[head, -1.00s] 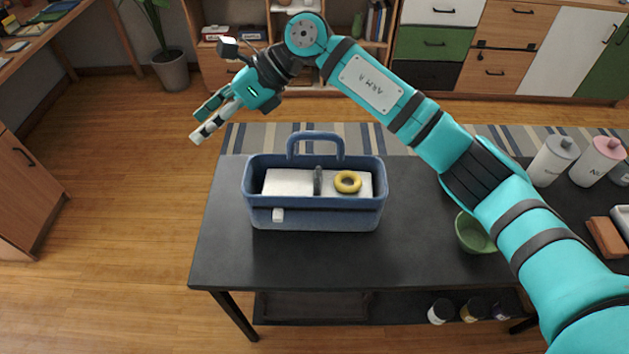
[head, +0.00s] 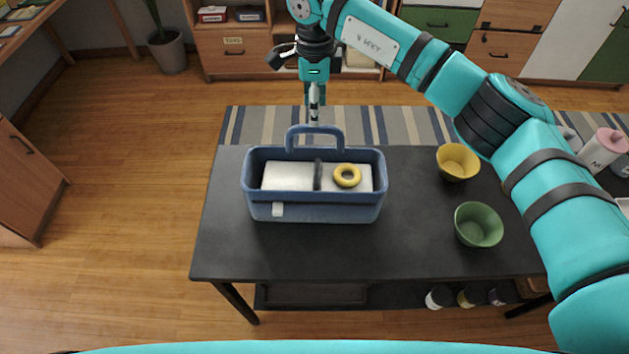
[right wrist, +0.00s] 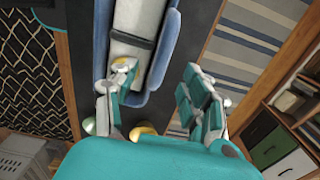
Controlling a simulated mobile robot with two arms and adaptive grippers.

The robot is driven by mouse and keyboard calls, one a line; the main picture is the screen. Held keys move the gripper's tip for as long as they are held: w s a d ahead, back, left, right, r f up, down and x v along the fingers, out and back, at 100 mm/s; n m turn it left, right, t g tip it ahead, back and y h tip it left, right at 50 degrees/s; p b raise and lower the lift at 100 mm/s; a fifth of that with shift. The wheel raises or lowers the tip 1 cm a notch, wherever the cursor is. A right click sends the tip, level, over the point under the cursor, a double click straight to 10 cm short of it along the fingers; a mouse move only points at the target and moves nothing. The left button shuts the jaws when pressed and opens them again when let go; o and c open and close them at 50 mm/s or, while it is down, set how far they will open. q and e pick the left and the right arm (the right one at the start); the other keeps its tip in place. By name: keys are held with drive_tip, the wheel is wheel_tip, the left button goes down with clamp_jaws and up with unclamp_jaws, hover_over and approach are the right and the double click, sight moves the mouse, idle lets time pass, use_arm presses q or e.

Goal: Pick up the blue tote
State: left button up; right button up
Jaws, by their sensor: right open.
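The blue tote (head: 315,212) stands upright on the dark table, with its arched handle (head: 290,140) raised at the far side. My right gripper (head: 315,112) points down just behind the handle. In the right wrist view its two fingers (right wrist: 157,88) are apart and empty, with one over the tote (right wrist: 168,48) and the other beyond its side. Whether a finger touches the handle cannot be told. My left gripper is not in view.
A yellow bowl (head: 458,160) and a green bowl (head: 479,224) stand on the table (head: 300,258) right of the tote. The table's left end is clear. A striped rug (head: 250,125) lies behind.

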sight(315, 128)
drive_tip(key=shift+f, duration=0.8)
wheel_tip(315, 128, down, 5)
drive_tip(key=shift+w+r+p, duration=0.1)
drive_tip(key=shift+w+p, duration=0.05)
drive_tip(key=shift+p, duration=1.05)
drive_tip(key=shift+f, duration=0.25)
drive_tip(key=shift+r, duration=0.1)
clamp_jaws()
